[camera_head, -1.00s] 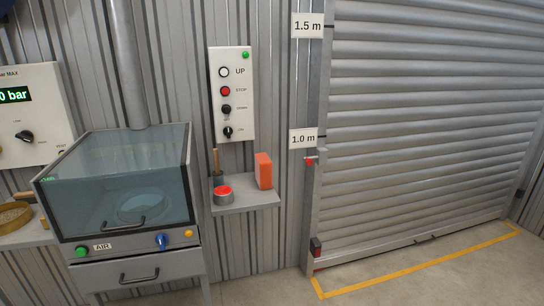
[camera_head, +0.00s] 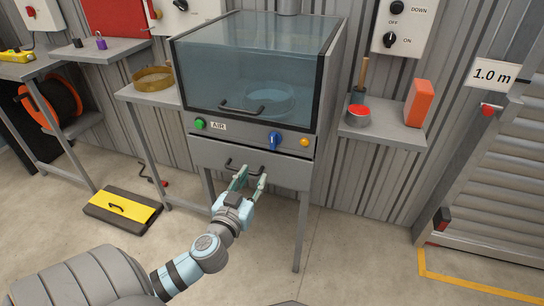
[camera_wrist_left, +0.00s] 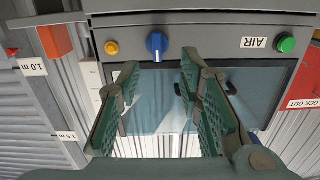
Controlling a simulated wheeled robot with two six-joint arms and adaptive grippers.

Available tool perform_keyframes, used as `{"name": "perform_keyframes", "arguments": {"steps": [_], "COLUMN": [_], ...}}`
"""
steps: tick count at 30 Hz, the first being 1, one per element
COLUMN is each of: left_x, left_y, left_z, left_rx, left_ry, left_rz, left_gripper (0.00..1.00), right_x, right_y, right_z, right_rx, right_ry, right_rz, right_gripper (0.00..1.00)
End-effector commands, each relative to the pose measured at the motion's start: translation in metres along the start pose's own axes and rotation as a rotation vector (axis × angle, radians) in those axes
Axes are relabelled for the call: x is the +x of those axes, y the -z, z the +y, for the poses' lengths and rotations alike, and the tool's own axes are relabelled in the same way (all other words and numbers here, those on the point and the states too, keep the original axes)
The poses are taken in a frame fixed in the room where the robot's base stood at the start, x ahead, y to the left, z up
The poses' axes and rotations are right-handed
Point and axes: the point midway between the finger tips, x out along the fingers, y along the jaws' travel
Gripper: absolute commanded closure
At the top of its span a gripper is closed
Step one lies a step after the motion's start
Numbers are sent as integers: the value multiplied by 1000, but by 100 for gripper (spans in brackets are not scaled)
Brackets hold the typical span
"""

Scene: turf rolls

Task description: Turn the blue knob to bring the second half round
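The blue knob (camera_head: 275,140) sits on the front panel of the glass-fronted cabinet (camera_head: 248,128), between the green button (camera_head: 200,124) and the orange button (camera_head: 304,142). It also shows in the left wrist view (camera_wrist_left: 157,43), which is upside down. A round blue-grey thing (camera_head: 268,98) is dimly visible behind the glass. My left gripper (camera_head: 252,177) is in front of the cabinet's lower drawer, below and left of the knob. Its fingers are apart and empty, and do not touch the knob. My right gripper is in neither current view.
A drawer handle (camera_head: 245,168) is close to my left fingers. A shelf (camera_head: 382,132) at the right holds a red-topped tin (camera_head: 357,116) and an orange block (camera_head: 419,103). A yellow-topped case (camera_head: 122,206) lies on the floor at left. The front floor is clear.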

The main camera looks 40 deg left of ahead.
Motion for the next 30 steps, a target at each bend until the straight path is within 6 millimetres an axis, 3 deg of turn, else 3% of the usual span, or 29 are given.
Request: {"name": "perform_keyframes", "arguments": {"steps": [2,5,12,18,22,30], "left_x": [3,20,89,130,141,142], "left_y": [16,21,24,24,24,24], "left_z": [3,4,6,7,7,7], "left_rx": [-23,-27,-30,-27,-28,-27], "left_ry": [-6,-8,-8,-10,-11,-12], "left_rz": [41,46,44,41,40,40], "left_gripper": [67,67,67,67,67,68], "right_x": [2,-1,-1,0,0,0], "right_y": [4,8,8,7,7,7], "right_z": [2,5,6,5,2,-2], "right_rx": [-1,-2,-2,-2,0,2], "right_ry": [-3,-6,-8,-6,-2,3], "right_rz": [9,15,15,13,13,12], "right_gripper": [100,100,100,100,100,100]}}
